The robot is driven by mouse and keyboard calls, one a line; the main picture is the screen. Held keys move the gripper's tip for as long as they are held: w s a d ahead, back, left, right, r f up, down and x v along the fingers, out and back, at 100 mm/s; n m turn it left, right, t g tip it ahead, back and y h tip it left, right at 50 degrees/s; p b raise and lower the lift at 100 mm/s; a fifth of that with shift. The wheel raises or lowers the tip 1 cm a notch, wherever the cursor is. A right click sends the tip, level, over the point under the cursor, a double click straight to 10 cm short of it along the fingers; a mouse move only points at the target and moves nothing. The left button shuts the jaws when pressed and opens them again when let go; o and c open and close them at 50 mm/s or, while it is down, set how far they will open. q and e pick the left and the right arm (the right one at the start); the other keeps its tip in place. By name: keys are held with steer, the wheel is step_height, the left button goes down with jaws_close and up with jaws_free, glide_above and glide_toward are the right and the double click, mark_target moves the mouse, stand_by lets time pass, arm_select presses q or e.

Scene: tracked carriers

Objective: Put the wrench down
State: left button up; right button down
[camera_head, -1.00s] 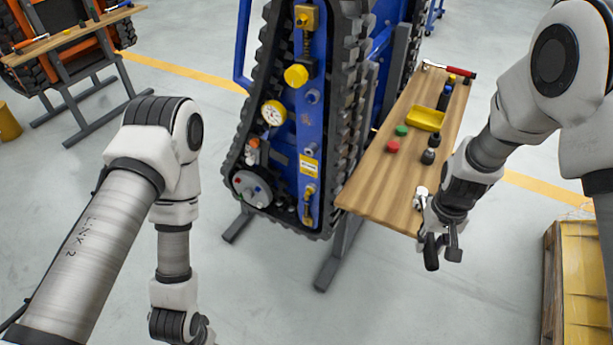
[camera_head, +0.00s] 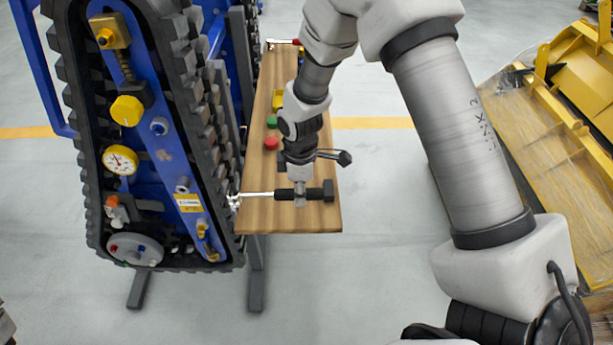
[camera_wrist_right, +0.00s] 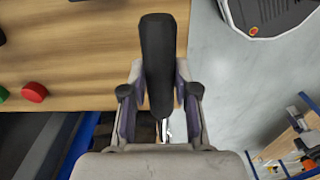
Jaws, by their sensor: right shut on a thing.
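The wrench (camera_head: 256,195) has a black handle and a silver shaft with its head at the left. It lies crosswise over the near end of the wooden board (camera_head: 262,215). My right gripper (camera_head: 299,193) is shut on the black handle. In the right wrist view the handle (camera_wrist_right: 157,60) sits between the two fingers, with a bit of silver shaft below. The wrench head is close to the black track of the blue carrier (camera_head: 160,100). I cannot tell whether the wrench touches the board. My left gripper is out of view.
A wooden pallet with yellow parts (camera_head: 545,150) is at right. Grey floor is open between them.

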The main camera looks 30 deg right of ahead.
steer(key=w+d, duration=0.1)
steer(key=w+d+p, duration=0.1)
steer(key=d, duration=0.1)
steer(key=w+d, duration=0.2)
steer(key=shift+d+f, duration=0.1)
steer(key=shift+d, duration=0.1)
steer(key=f, duration=0.1)
steer(key=f+p, duration=0.1)
steer(key=f, duration=0.1)
steer(key=shift+w+d+f+p, duration=0.2)
steer(key=shift+w+d+p, duration=0.05)
steer(key=shift+p, duration=0.05)
steer(key=shift+f, duration=0.35)
steer(key=c, duration=0.9)
jaws_free()
step_height(320, 180, up, 12)
steer(key=shift+s+r+b, duration=0.1)
steer(key=shift+r+b, duration=0.05)
steer(key=shift+b, duration=0.95)
